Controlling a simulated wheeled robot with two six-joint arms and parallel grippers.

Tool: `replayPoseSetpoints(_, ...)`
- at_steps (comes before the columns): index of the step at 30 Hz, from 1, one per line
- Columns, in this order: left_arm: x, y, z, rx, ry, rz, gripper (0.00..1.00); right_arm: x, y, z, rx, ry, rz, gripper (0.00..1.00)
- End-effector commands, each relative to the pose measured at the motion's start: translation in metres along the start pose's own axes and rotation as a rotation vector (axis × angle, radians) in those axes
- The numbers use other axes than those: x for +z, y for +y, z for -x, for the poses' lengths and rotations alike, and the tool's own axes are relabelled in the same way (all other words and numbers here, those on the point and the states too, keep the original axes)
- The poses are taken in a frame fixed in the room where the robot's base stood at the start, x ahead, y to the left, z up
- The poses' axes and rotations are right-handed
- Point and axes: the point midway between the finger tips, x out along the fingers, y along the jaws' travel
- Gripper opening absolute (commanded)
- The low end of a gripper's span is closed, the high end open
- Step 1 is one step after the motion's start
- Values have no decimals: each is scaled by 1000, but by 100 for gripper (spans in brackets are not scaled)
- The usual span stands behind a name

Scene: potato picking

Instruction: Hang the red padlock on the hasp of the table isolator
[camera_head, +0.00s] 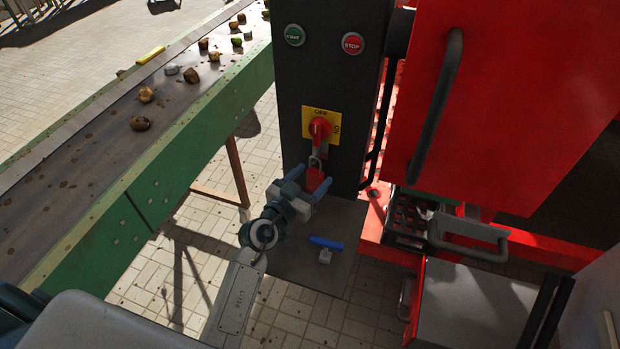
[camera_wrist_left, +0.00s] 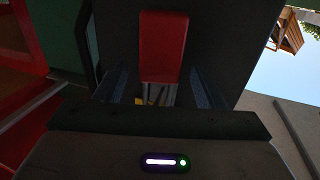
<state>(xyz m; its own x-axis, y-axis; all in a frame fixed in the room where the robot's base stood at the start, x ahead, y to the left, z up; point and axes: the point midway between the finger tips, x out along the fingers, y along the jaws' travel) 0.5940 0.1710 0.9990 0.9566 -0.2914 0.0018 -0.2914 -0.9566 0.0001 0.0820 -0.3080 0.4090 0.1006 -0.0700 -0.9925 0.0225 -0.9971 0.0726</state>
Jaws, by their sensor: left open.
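The red padlock (camera_head: 315,177) is upright below the isolator, its metal shackle at the top. The shackle meets the area under the red isolator handle (camera_head: 320,130); I cannot tell whether it passes through the hasp. The handle sits on a yellow plate (camera_head: 335,117) marked OFF on the dark cabinet front. My left gripper (camera_head: 311,178) is open, its blue fingers on either side of the padlock. In the left wrist view a red block (camera_wrist_left: 163,45) with metal below it shows between the fingers, with gaps at both sides. My right gripper is not in view.
A dark shelf (camera_head: 285,262) below bears a blue bar (camera_head: 326,243) and a small white block (camera_head: 325,257). Green START (camera_head: 294,35) and red STOP (camera_head: 353,43) buttons are above. A conveyor (camera_head: 80,150) with potatoes runs at left. Red machinery (camera_head: 510,110) with handles crowds the right.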

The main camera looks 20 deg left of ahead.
Motion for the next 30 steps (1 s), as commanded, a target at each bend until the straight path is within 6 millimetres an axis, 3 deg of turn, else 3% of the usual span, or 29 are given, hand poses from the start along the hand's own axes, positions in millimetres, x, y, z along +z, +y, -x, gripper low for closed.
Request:
replayPoseSetpoints(8,1,0,18,0,-2,-1,63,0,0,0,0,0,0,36)
replayPoseSetpoints(21,1,0,95,0,-2,-1,63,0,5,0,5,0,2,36)
replayPoseSetpoints(30,0,0,108,0,0,0,63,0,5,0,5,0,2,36)
